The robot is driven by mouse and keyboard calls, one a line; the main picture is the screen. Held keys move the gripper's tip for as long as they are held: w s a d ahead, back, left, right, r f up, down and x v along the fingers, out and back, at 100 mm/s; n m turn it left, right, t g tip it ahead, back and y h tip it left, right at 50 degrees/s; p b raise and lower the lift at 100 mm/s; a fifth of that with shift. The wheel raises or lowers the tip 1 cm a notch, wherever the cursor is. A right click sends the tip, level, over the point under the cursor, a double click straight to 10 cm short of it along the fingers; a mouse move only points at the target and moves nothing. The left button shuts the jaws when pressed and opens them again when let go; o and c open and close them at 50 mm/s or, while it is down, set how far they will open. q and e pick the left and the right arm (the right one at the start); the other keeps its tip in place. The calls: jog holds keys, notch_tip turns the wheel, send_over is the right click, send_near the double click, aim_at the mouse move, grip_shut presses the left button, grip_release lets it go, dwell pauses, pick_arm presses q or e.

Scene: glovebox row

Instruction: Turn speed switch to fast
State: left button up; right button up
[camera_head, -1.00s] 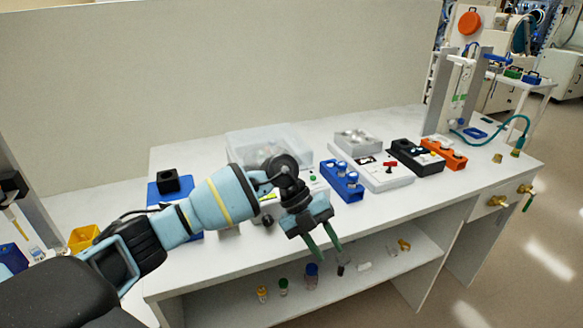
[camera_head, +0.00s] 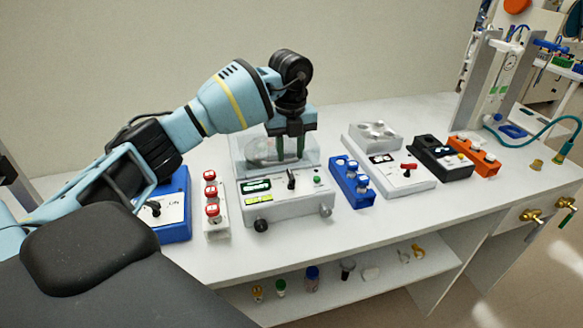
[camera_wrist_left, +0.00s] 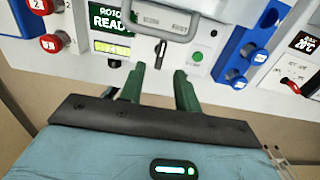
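The centrifuge-like device (camera_head: 287,208) stands mid-table with a clear lid, a green display and a black switch (camera_head: 291,178) on its front panel. The switch also shows in the left wrist view (camera_wrist_left: 161,51), its lever close to upright, below small labels that seem to read SLOW on the left and FAST on the right. My left gripper (camera_head: 290,152) is above and behind the switch in the head view, its green fingers pointing down. In the left wrist view the fingers (camera_wrist_left: 159,74) are apart and empty, near the switch and not visibly touching it. My right gripper is not in view.
A blue vial rack (camera_head: 352,183) stands right. Further right are a white unit with a red switch (camera_head: 409,166), a black block (camera_head: 441,160) and an orange rack (camera_head: 474,157). A green button (camera_head: 317,181) sits beside the black switch.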

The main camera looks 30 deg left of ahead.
aim_at(290, 173)
pick_arm(q)
notch_tip(290, 173, down, 6)
dwell(0.4)
grip_shut()
